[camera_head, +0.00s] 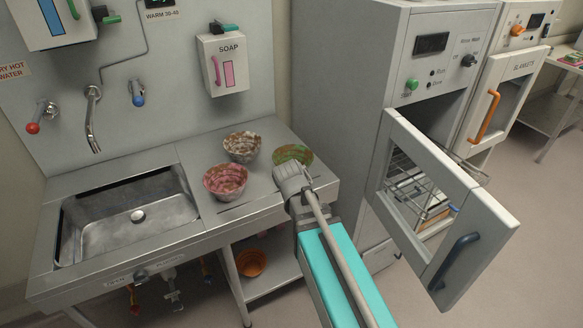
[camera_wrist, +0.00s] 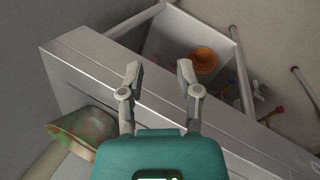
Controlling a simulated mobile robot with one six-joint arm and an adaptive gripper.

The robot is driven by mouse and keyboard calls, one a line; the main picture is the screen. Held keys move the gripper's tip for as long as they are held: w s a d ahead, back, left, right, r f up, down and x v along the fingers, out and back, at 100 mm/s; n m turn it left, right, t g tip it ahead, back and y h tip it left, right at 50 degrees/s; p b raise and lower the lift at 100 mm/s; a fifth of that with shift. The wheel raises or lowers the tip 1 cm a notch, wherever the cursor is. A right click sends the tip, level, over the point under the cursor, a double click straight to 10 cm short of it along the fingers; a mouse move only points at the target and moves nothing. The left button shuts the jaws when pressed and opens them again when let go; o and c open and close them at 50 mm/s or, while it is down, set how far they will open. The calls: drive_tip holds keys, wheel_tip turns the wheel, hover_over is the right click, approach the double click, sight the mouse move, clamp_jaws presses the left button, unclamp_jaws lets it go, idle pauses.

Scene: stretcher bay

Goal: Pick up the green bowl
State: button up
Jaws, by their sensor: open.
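The green bowl (camera_head: 293,154), with brownish stains, stands at the right end of the steel counter in the head view. Its lower part is hidden behind the end of my arm. In the wrist view the green bowl (camera_wrist: 85,135) shows at lower left, partly cut off by my gripper's teal body. My gripper (camera_wrist: 160,76) is open with nothing between its fingers. The fingers appear over the counter's edge, with the bowl off to one side and apart from them. In the head view the fingers cannot be made out.
A pink stained bowl (camera_head: 225,181) and a white-brown bowl (camera_head: 242,147) stand left of the green one. A sink (camera_head: 125,215) lies further left. An orange bowl (camera_head: 251,262) sits on the lower shelf. An open cabinet door (camera_head: 440,205) juts out at right.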

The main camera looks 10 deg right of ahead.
drive_tip(key=w+a+r+n+t+h, duration=0.1)
drive_tip(key=w+a+n, duration=0.1)
drive_tip(key=w+n, duration=0.1)
drive_tip(key=w+a+r+n+t+h+b, duration=0.1)
drive_tip(key=w+a+n, duration=0.1)
drive_tip(key=n, duration=0.3)
drive_tip(key=w+a+r+n+t+h, duration=0.1)
drive_tip(key=w+a+n+t+h, duration=0.1)
drive_tip(key=w+n, duration=0.2)
drive_tip(key=shift+w+b, duration=0.3)
drive_tip(key=shift+w, duration=0.3)
drive_tip(key=w+a+r+n+t+h+b, duration=0.1)
drive_tip(key=w+a+r+n+t, duration=0.3)
drive_tip(key=a+n, duration=0.5)
drive_tip(key=w+r+n, duration=0.1)
drive_tip(key=w+n, duration=0.1)
drive_tip(key=shift+w+a+n+h, duration=0.2)
drive_tip(key=shift+n+h, duration=0.1)
drive_tip(key=shift+h, duration=0.1)
drive_tip(key=shift+d+f, duration=0.1)
drive_tip(key=b+x, duration=0.3)
drive_tip(key=x, duration=0.5)
drive_tip(key=shift+w+d, duration=0.15)
drive_tip(key=shift+w, duration=0.1)
drive_tip(key=shift+w+d, duration=0.1)
